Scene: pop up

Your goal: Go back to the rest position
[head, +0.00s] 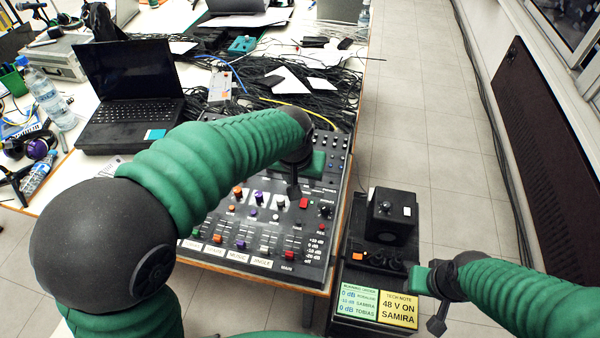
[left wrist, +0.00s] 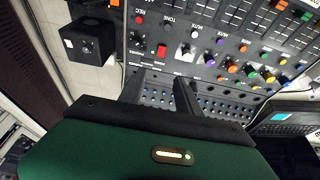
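My left arm reaches in from the left in the head view, and its gripper (head: 293,185) is over the upper right part of the mixing console (head: 335,190). In the left wrist view two dark fingers (left wrist: 160,95) stand apart with console panel showing between them, and nothing is held. I cannot tell whether they touch the console. My right gripper (head: 428,305) is at the lower right, beside the small black box and the note cards. No object shows in it, and its finger gap cannot be made out.
An open laptop (head: 130,90), a water bottle (head: 48,95) and tangled cables (head: 310,105) crowd the table. The tiled floor (head: 420,120) at right is clear.

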